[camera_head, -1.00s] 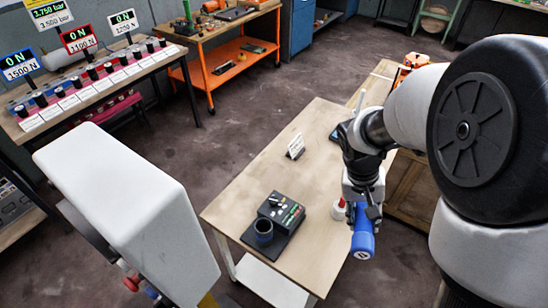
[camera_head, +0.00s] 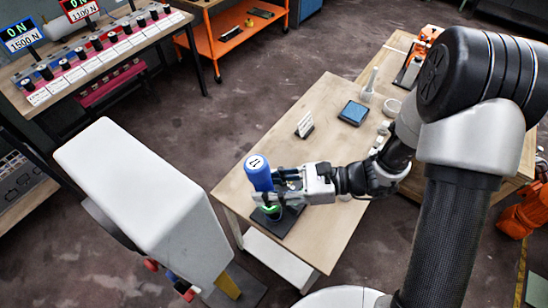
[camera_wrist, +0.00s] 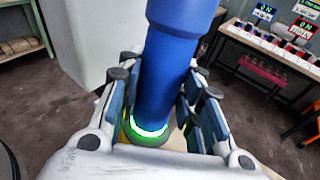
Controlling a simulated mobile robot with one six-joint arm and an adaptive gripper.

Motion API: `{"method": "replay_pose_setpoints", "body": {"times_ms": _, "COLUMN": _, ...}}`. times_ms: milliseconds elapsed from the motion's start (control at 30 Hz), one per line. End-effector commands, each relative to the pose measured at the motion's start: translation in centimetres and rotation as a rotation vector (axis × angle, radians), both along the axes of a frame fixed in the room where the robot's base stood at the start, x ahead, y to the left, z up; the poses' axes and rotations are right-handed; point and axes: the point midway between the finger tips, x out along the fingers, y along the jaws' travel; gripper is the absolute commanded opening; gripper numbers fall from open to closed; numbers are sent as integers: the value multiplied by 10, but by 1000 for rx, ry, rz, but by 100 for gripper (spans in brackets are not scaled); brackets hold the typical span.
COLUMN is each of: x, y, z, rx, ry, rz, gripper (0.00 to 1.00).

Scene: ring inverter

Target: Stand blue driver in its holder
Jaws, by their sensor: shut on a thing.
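The blue driver (camera_head: 257,172) stands nearly upright, leaning slightly in the picture, with its pale-marked cap end up. My gripper (camera_head: 276,188) reaches in from the right and is shut around its body. In the wrist view the driver (camera_wrist: 170,75) runs between the two fingers of my gripper (camera_wrist: 160,100). The black holder (camera_head: 287,222) is on the table's near end, directly below. A green ring (camera_wrist: 149,129) glows around the driver's lower end at the holder's cup. My fingers hide much of the holder, and I cannot tell how deep the driver sits.
The wooden table (camera_head: 285,150) also carries a small sign card (camera_head: 305,125) and a blue-topped pad (camera_head: 353,112) farther back. A white cabinet-like machine (camera_head: 140,190) stands close on the left. A bench with labelled black knobs (camera_head: 75,65) is at the back left.

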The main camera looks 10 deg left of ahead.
Motion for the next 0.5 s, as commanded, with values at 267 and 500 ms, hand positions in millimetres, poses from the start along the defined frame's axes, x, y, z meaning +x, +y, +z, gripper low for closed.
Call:
{"method": "replay_pose_setpoints", "body": {"times_ms": 267, "x": 52, "y": -1, "z": 16, "rx": 165, "ry": -33, "rz": -304, "gripper": 3}}
{"method": "replay_pose_setpoints", "body": {"times_ms": 500, "x": 59, "y": -3, "z": 17, "rx": 183, "ry": -44, "rz": -345, "gripper": 3}}
